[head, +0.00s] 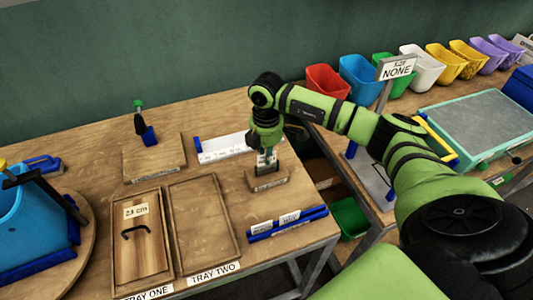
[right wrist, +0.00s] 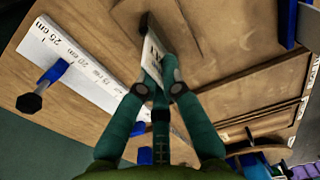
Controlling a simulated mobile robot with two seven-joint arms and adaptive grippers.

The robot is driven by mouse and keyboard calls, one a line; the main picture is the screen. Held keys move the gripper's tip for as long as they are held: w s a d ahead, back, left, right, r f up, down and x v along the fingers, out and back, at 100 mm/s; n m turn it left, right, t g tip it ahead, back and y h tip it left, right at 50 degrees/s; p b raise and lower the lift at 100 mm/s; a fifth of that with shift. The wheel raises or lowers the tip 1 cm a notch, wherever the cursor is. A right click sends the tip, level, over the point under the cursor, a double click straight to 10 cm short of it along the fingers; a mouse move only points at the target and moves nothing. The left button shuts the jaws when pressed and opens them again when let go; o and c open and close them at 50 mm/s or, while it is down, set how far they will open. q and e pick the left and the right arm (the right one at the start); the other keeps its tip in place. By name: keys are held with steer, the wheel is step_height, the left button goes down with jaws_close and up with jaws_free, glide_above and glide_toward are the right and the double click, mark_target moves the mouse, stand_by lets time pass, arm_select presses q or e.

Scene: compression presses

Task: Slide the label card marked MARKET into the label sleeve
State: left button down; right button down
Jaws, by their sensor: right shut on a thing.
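My right gripper (head: 266,155) points down and is shut on a white card (right wrist: 152,60) with dark lettering. The lettering is too small and oblique to read, so I cannot tell if it says MARKET. In the head view the card is just above a small brown block (head: 269,181) with a pale label on its front. I cannot tell whether the card touches the block or sits in a slot. Two blue holders (head: 262,237) with white labels lie to the front right of the block. I cannot identify the label sleeve for certain. My left gripper is not in view.
A white ruler strip (head: 222,147) lies behind the block. Tray one (head: 161,195) and tray two (head: 195,181) are to the left. A blue bucket (head: 25,235) stands far left. A NONE sign (head: 397,68) and coloured bins (head: 358,78) stand at right. A gap separates the tables.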

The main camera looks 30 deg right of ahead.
steer(key=shift+f+b, duration=0.3)
steer(key=shift+f, duration=0.2)
steer(key=c, duration=1.3)
jaws_free()
steer(key=shift+s, duration=0.1)
steer(key=shift+r, duration=0.2)
step_height(320, 180, up, 12)
steer(key=shift+f, duration=0.1)
steer(key=shift+f, duration=0.1)
